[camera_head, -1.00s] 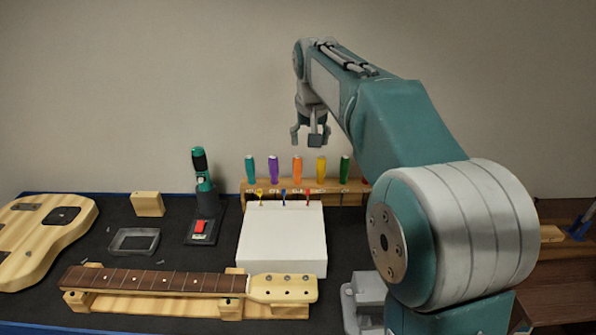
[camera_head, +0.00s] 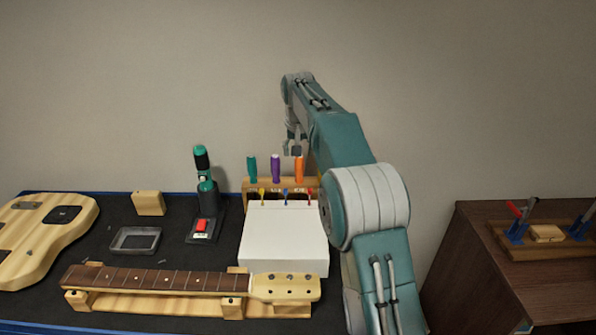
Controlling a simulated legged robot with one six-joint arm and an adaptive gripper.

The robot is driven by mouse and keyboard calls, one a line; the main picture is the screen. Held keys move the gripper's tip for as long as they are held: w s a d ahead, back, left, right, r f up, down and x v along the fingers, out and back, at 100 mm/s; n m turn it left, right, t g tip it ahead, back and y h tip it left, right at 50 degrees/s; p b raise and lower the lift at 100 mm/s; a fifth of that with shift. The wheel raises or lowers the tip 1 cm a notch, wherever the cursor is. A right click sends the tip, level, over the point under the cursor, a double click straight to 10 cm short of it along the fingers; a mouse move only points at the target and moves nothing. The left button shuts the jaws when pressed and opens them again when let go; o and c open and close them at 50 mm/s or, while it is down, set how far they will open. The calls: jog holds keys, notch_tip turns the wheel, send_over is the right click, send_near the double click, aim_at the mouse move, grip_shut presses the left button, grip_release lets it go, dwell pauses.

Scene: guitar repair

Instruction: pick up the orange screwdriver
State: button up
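The orange screwdriver (camera_head: 299,169) stands upright in a wooden rack (camera_head: 263,186) behind a white box, its orange handle pointing up. A purple-handled (camera_head: 276,168) and a teal-handled screwdriver (camera_head: 252,169) stand to its left in the same rack. My gripper (camera_head: 295,149) hangs pointing down just above the orange handle in the picture, with its fingers apart and nothing visible between them. I cannot tell how far it is from the handle in depth. My arm hides the right part of the rack.
A white box (camera_head: 284,240) stands in front of the rack, with small coloured tools at its back edge. A green power screwdriver (camera_head: 203,175) stands in a dock to the left. A guitar neck (camera_head: 150,281) lies at the front. A brown cabinet (camera_head: 470,270) stands at right.

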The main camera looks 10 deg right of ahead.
aim_at(299, 167)
jog(key=x, duration=0.6)
jog(key=shift+s+f, duration=0.15)
jog(key=shift+f, duration=0.15)
grip_shut()
